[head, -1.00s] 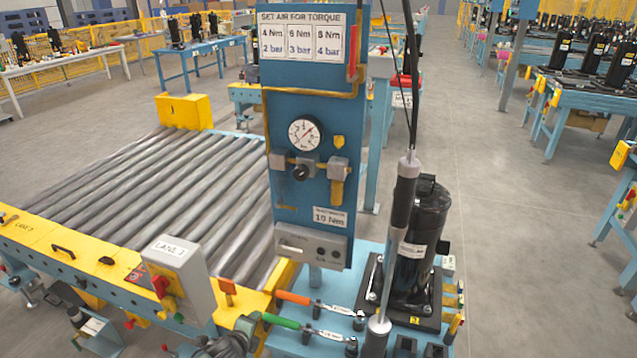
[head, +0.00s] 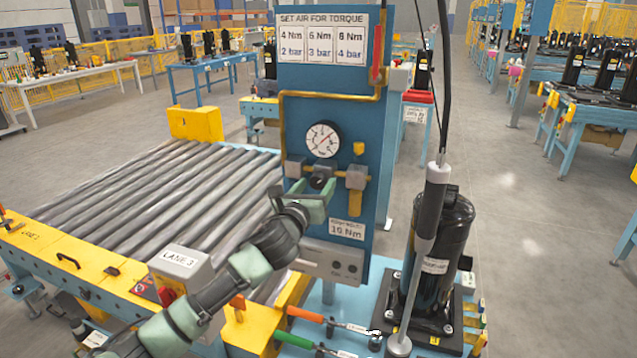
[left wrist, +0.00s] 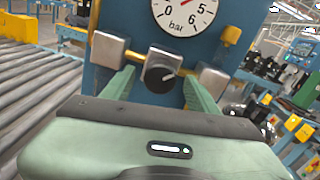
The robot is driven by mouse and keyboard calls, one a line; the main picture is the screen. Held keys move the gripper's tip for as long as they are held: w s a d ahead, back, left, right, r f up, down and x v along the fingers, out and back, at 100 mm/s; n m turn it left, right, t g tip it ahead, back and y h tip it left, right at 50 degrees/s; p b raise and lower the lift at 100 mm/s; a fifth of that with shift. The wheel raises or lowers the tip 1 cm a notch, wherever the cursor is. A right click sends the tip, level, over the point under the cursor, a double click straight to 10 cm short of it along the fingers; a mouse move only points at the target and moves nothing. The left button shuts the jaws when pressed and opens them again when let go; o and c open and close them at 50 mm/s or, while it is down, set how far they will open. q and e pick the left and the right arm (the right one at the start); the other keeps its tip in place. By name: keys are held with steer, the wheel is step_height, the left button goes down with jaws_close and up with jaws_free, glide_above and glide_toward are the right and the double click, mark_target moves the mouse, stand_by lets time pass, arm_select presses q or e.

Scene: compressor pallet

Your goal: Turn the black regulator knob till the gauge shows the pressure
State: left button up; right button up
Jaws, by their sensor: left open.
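The black regulator knob (head: 319,182) sits below the round white gauge (head: 323,140) on the blue panel (head: 300,113). In the left wrist view, the knob (left wrist: 160,70) shows a pale mark on its face. The gauge (left wrist: 184,14) is cut off at the top there. The gauge needle points to the upper right in the head view; its exact reading is too small to tell. My left gripper (head: 317,196) is open, with one finger on each side of the knob. I cannot tell whether the fingers touch it. My right gripper is out of view.
Metal blocks (head: 356,177) flank the knob, with yellow fittings at the right. A sign (head: 322,36) pairs torque with bar values; a lower label (head: 347,229) reads 10 Nm. A black compressor (head: 443,250) and hanging tool (head: 428,230) stand right. Rollers (head: 150,205) lie left.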

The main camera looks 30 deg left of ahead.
arm_select(q)
steer(key=shift+x, duration=0.85)
jaws_close()
